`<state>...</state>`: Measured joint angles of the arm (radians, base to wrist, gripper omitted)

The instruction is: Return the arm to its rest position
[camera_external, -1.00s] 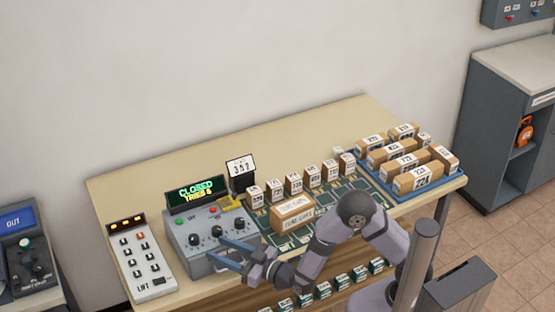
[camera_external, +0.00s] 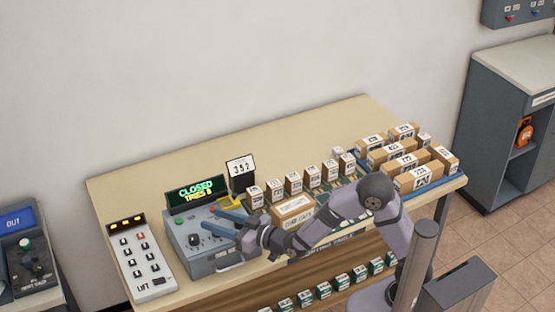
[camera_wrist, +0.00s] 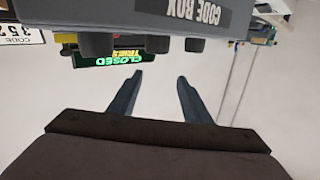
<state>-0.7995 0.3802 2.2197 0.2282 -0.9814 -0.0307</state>
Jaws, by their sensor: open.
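My gripper (camera_external: 217,222) is open and empty, above the front part of the grey code box (camera_external: 215,262) in the external view. Its two blue-grey fingers point left over the box and hide some of its knobs. In the wrist view the gripper (camera_wrist: 158,88) shows its fingers apart with nothing between them. The code box (camera_wrist: 150,14) appears upside down there, with dark knobs beyond the fingertips. The display (camera_external: 195,192) on the box reads "CLOSED" and a tries line in green and yellow.
A "352" card (camera_external: 241,168) stands behind the box. A white lift keypad (camera_external: 141,258) is at its left. Several small numbered boxes and a larger carton (camera_external: 292,211) stand on the green board. Several parcels fill a blue tray (camera_external: 434,187) at right. The table's back strip is clear.

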